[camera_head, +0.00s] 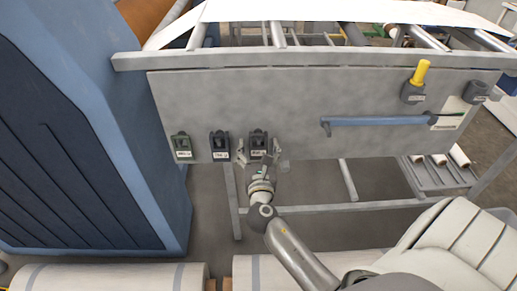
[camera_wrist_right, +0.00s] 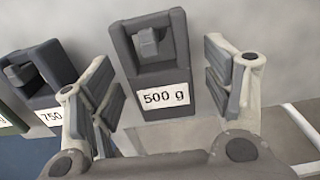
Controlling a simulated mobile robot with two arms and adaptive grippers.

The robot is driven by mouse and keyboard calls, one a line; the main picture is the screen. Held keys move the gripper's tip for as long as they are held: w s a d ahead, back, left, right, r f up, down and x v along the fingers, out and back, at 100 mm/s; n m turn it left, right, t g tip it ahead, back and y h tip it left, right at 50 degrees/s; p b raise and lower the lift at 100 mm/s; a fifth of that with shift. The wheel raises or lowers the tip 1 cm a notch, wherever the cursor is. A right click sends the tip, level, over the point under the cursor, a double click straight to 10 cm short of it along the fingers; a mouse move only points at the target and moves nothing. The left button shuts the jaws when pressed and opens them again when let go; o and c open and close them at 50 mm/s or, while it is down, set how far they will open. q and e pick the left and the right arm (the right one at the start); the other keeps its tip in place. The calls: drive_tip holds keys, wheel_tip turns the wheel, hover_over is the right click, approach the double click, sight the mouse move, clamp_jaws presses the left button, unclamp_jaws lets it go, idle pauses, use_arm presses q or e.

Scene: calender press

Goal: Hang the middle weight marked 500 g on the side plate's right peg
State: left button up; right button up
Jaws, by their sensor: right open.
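The dark grey weight (camera_head: 258,141) marked 500 g hangs on the grey side plate (camera_head: 330,88), rightmost of three weights at its lower left. In the right wrist view the 500 g weight (camera_wrist_right: 152,62) is upright with its label facing me. My right gripper (camera_head: 258,154) is open, one finger on each side of this weight; the wrist view shows the gripper (camera_wrist_right: 162,84) with gaps between fingers and weight. The right peg cannot be made out clearly. My left gripper is not in view.
A dark blue weight (camera_head: 219,146) marked 750 and a green one (camera_head: 181,145) hang to the left. A blue lever (camera_head: 375,121), a yellow-handled piece (camera_head: 421,74) and a dark grey block (camera_head: 475,92) are at the right. A large blue housing (camera_head: 100,100) stands left.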

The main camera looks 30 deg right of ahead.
drive_tip(key=shift+f, duration=0.15)
drive_tip(key=v, duration=1.2)
